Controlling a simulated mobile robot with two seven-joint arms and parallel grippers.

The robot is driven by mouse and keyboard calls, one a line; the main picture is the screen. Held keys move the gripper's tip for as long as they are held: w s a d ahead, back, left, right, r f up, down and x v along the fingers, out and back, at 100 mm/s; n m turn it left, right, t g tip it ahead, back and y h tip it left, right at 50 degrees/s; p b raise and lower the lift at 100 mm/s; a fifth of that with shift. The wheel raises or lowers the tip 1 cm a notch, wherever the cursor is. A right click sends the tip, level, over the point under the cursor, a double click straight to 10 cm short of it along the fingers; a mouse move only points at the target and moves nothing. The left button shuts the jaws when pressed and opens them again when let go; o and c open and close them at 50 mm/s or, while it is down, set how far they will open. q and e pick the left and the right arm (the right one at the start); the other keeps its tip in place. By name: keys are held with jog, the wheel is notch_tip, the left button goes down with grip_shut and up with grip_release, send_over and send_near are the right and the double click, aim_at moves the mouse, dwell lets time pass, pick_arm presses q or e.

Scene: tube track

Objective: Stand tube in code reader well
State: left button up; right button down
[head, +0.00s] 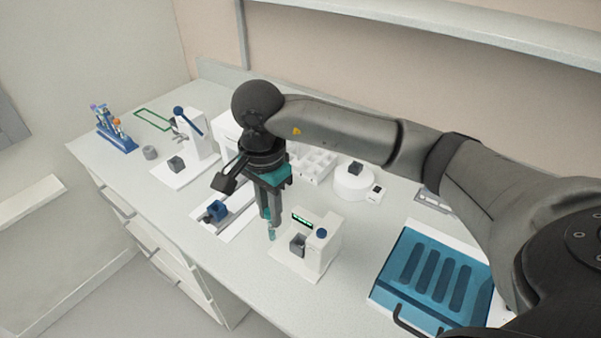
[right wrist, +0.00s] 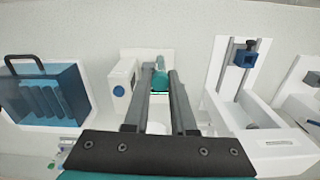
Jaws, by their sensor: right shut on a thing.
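My right gripper (head: 268,212) is shut on a tube (head: 271,231), which hangs roughly upright below the fingers. In the right wrist view the tube's teal cap (right wrist: 161,82) shows between the two fingertips (right wrist: 160,72). The code reader (head: 323,248) is a white unit with a green-lit display and a blue button; it also shows in the right wrist view (right wrist: 121,75). Its grey square well (head: 297,242) is on the side facing the tube. The tube is just left of the well in the head view, apart from it. My left gripper is not in view.
A blue rack (head: 118,139) with several tubes stands at the far left. A white device with a blue knob (head: 180,111) and a slide device with a blue block (head: 217,210) are left of my gripper. A blue-lidded case (head: 432,275) lies at right.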

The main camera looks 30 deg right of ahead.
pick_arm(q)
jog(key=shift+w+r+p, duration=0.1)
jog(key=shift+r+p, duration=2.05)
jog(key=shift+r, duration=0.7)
pick_arm(e)
jog(key=d+f+m, duration=0.4)
jog(key=d+m, duration=0.2)
jog(key=m, duration=0.8)
jog(key=shift+d+f, duration=0.3)
jog(key=shift+f, duration=0.1)
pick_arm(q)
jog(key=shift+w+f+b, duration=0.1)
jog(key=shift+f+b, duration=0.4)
pick_arm(e)
jog(key=shift+f, duration=0.35)
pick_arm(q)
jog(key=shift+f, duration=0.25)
pick_arm(e)
jog(key=shift+f, duration=0.25)
pick_arm(q)
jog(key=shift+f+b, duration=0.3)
jog(key=shift+b, duration=0.3)
pick_arm(e)
jog(key=shift+f, duration=0.35)
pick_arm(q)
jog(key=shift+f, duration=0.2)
pick_arm(e)
jog(key=shift+f, duration=0.2)
